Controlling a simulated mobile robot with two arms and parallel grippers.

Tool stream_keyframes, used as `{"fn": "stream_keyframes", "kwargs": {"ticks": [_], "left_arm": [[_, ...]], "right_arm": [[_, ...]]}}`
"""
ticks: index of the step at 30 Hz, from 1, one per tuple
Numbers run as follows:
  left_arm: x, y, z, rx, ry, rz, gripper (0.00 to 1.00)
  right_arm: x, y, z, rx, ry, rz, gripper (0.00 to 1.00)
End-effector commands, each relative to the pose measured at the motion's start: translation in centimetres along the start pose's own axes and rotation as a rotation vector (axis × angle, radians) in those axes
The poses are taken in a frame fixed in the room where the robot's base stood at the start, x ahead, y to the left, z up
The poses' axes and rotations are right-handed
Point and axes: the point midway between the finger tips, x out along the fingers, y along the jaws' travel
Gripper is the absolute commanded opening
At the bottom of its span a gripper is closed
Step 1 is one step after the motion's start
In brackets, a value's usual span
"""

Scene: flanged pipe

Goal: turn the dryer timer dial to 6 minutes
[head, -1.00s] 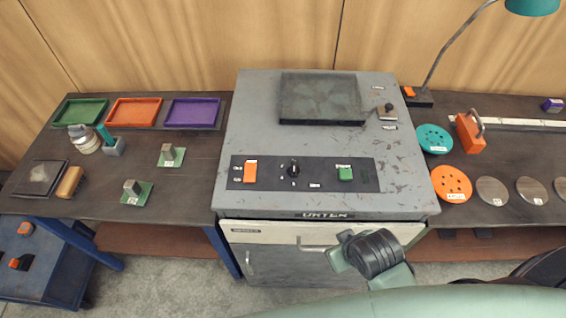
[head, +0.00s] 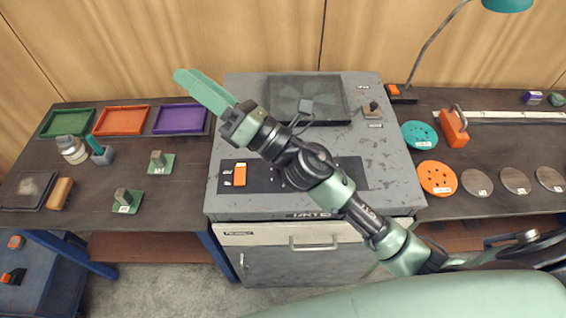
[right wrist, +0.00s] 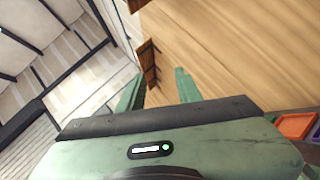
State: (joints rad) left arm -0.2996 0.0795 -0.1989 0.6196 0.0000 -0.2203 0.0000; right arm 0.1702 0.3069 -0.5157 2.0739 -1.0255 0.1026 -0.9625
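The dryer (head: 395,165) is the grey, worn cabinet in the middle of the head view, with a black control panel (head: 262,181) on its front top. An orange switch (head: 240,174) shows at the panel's left. The timer dial is hidden behind my right arm, which crosses the panel. My right gripper (head: 187,80) is raised over the dryer's back left corner, pointing up and left, away from the panel. In the right wrist view its two green fingers (right wrist: 158,90) stand apart with nothing between them. My left gripper is not in view.
A dark square plate (head: 335,97) lies on the dryer top. Green, orange and purple trays (head: 122,119) stand on the left bench. Orange and teal discs (head: 437,178), an orange block with a handle (head: 453,128) and a lamp (head: 435,55) stand on the right.

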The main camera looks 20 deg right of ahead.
Motion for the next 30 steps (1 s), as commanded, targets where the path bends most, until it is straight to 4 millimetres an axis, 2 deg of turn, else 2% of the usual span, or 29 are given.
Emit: {"fn": "stream_keyframes", "kwargs": {"ticks": [1, 3, 5, 6, 8, 9, 11, 12, 14, 15, 18, 21, 24, 26, 30], "left_arm": [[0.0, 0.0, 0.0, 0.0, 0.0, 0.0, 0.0], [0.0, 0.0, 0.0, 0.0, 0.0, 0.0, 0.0], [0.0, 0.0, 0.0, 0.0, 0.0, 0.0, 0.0], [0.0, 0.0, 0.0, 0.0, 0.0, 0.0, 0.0], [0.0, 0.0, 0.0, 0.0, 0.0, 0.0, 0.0], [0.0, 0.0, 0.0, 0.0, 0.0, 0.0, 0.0], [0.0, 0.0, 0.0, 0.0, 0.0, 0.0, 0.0], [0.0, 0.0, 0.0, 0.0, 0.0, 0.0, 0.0], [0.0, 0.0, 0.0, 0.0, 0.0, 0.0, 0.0], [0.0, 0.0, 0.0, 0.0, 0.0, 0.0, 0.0], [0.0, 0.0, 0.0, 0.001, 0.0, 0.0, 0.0], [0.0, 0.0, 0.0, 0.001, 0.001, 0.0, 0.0], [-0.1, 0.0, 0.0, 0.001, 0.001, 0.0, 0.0], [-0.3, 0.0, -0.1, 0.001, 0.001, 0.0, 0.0], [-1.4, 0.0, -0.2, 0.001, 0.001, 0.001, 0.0]], "right_arm": [[1.1, 1.9, -2.2, -0.186, 0.11, 0.123, 0.35], [1.3, 3.8, -6.2, -0.452, 0.274, 0.304, 0.35], [0.4, 4.1, -9.8, -0.673, 0.421, 0.461, 0.35], [-0.6, 3.6, -11.9, -0.815, 0.522, 0.564, 0.35], [-2.6, 1.9, -14.6, -1.014, 0.682, 0.721, 0.35], [-4.2, 0.1, -15.9, -1.138, 0.795, 0.826, 0.35], [-6.9, -3.3, -16.8, -1.301, 0.977, 0.98, 0.35], [-8.8, -5.8, -16.6, -1.39, 1.103, 1.081, 0.35], [-11.4, -9.5, -15.3, -1.489, 1.293, 1.218, 0.35], [-13.0, -11.6, -14.0, -1.53, 1.414, 1.299, 0.35], [-16.1, -15.7, -9.8, -1.564, 1.683, 1.455, 0.35], [-18.1, -17.8, -6.4, -1.543, 1.866, 1.549, 0.35], [-19.1, -18.6, -4.6, -1.516, 1.957, 1.592, 0.35], [-19.4, -18.9, -4.4, -1.506, 1.976, 1.603, 0.35], [-20.2, -19.7, -5.5, -1.5, 1.975, 1.606, 0.35]]}}
